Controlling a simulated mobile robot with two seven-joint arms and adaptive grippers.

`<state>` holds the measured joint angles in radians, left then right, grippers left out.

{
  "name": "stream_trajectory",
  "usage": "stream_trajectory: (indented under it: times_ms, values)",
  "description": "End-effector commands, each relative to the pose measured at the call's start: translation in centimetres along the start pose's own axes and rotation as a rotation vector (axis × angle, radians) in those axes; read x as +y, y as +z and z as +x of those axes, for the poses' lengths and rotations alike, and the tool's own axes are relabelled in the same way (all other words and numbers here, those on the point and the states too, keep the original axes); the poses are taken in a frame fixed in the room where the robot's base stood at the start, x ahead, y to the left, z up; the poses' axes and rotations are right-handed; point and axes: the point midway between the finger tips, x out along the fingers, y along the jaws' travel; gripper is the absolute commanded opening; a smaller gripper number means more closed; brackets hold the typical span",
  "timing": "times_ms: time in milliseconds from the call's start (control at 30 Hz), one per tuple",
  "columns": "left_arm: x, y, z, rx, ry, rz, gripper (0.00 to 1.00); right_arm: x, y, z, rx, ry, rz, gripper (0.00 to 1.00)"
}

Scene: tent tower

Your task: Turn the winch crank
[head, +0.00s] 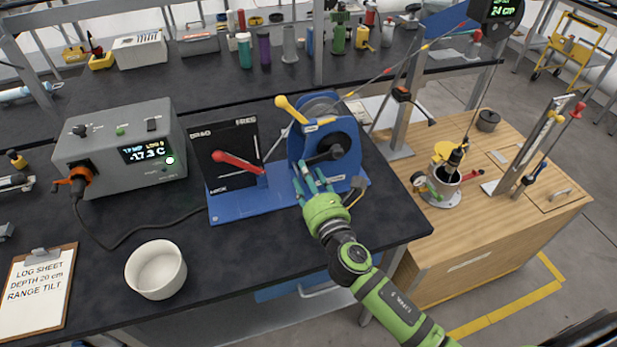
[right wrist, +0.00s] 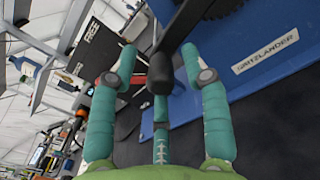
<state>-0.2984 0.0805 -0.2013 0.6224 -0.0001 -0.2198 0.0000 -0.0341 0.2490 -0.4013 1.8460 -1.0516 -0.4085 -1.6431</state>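The blue winch (head: 354,133) stands on a blue baseplate (head: 232,209) on the dark bench. Its black crank (head: 327,153) is on the side facing me. The crank's black grip (right wrist: 160,75) shows in the right wrist view, between my spread fingers and a little beyond the lower one. My right gripper (head: 315,182) has green and teal fingers and reaches up to the crank from below. It is open, with visible gaps between the side fingers and the grip. My right gripper also shows in the right wrist view (right wrist: 160,80). My left gripper is not in view.
A black panel (head: 225,145) with a red lever (head: 238,162) stands left of the winch. A yellow-knobbed lever (head: 289,108) rises beside the drum. A grey display box (head: 120,150), white bowl (head: 156,269) and clipboard (head: 38,292) are farther left. A wooden bench (head: 470,250) stands right.

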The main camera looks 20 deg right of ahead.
Motion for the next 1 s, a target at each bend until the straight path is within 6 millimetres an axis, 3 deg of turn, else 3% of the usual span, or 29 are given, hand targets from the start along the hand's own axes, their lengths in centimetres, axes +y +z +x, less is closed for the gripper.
stream_trajectory:
  times_ms: [267,700,1000]
  values:
    - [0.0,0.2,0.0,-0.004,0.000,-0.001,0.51,-0.1,-0.1,-1.6,0.002,-0.002,-0.001,0.47]
    - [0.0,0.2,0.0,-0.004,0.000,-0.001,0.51,0.0,-0.1,-10.1,0.004,-0.001,0.000,0.47]
    - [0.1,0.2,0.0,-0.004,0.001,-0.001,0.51,0.0,0.0,-12.0,0.000,-0.001,0.000,0.47]
